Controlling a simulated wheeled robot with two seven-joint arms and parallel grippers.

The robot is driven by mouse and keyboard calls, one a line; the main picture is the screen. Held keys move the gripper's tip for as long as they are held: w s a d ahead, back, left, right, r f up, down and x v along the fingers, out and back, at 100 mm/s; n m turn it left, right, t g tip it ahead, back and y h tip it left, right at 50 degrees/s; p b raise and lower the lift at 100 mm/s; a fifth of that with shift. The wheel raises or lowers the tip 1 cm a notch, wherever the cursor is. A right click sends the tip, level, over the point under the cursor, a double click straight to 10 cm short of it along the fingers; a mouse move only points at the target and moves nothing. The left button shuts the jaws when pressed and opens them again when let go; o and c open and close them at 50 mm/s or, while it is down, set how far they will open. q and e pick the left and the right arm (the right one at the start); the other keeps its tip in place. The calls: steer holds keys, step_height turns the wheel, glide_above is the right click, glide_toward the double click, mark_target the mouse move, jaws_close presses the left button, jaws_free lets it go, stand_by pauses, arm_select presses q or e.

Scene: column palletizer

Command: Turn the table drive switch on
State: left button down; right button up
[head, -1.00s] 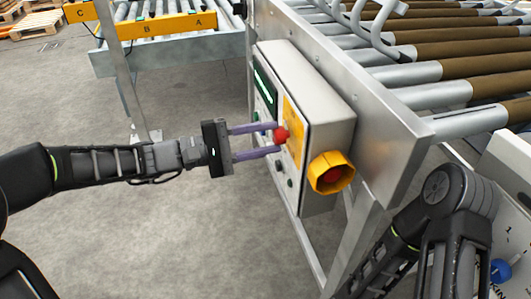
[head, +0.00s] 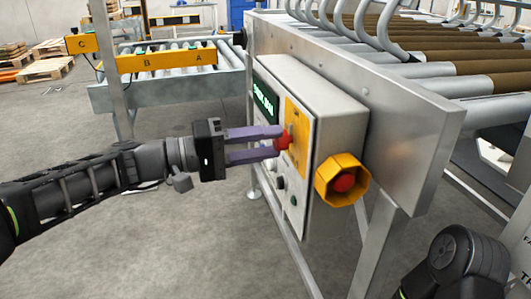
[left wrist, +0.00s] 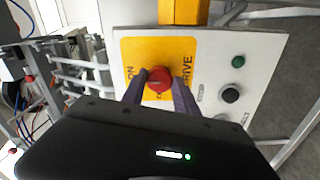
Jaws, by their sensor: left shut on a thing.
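The table drive switch is a red rotary knob (head: 284,139) on a yellow plate (head: 297,128) on the front of a grey control box (head: 325,95). In the left wrist view the red knob (left wrist: 158,80) sits between the two purple fingers, and the yellow plate (left wrist: 182,52) reads "DRIVE" and "ON". My left gripper (head: 279,143) is shut on the knob, coming from the left. The fingers partly hide the knob and the small controls beside it. I cannot tell which way the knob points. My right gripper is out of view.
A red emergency button (head: 343,184) in a yellow shroud (head: 329,184) sticks out of the box's side. A green-lit display (head: 264,97) and small buttons (head: 293,200) share the panel. A roller conveyor (head: 440,50) lies behind. Floor at left is open.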

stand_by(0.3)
arm_select(q)
steer(key=c, duration=0.9)
jaws_free()
steer(key=shift+c, duration=0.2)
steer(key=p+v, duration=0.1)
steer(key=v, duration=0.6)
steer(key=shift+a, duration=0.35)
steer(key=shift+s, duration=0.1)
